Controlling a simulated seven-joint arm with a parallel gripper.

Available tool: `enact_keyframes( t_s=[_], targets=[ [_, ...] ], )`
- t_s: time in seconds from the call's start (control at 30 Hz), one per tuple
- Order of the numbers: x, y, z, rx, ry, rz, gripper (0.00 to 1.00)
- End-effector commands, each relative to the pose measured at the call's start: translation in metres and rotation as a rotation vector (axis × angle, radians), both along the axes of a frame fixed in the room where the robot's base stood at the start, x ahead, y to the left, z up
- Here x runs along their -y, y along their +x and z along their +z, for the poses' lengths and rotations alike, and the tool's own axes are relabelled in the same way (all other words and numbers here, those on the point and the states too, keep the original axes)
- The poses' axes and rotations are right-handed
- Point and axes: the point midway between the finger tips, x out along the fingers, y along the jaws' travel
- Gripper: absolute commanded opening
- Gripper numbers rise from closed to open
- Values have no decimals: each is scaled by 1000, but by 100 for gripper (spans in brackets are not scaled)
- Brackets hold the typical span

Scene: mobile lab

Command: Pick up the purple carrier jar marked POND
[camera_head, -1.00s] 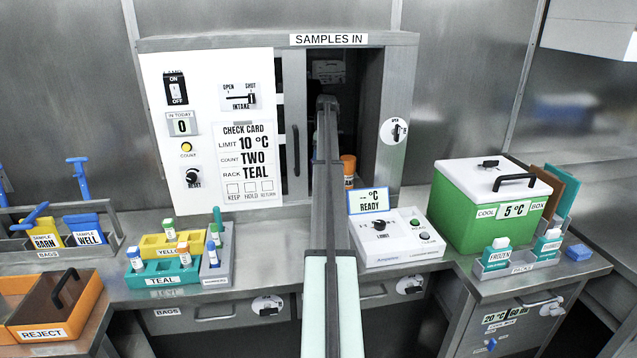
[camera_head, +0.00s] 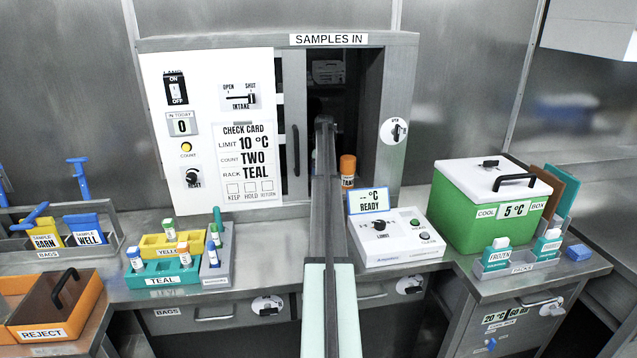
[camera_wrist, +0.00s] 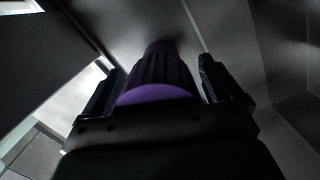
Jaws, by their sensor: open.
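The purple jar (camera_wrist: 158,78) shows in the wrist view with a ribbed dark purple part and a brighter purple rounded part nearer the camera. Any POND marking is not visible. My gripper (camera_wrist: 160,82) is open, with one dark finger on each side of the jar and a visible gap on both sides. In the head view my arm reaches into the dark SAMPLES IN hatch (camera_head: 365,120), and it hides the gripper and the purple jar there.
An orange-capped jar (camera_head: 347,170) with a partly hidden label stands just right of my arm at the hatch opening. The hatch's side walls are close. A white READY device (camera_head: 400,240) and a green cool box (camera_head: 490,205) stand to the right.

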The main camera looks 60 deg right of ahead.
Motion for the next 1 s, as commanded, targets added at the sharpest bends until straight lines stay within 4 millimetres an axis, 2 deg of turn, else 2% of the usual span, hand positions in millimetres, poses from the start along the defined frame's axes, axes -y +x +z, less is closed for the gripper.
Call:
enact_keyframes(
  t_s=[0.07, 0.6, 1.0],
  targets=[
    [0, 0, 0, 0, 0, 0, 87],
    [0, 0, 0, 0, 0, 0, 35],
    [0, 0, 7, 0, -1, 0, 33]
  ],
)
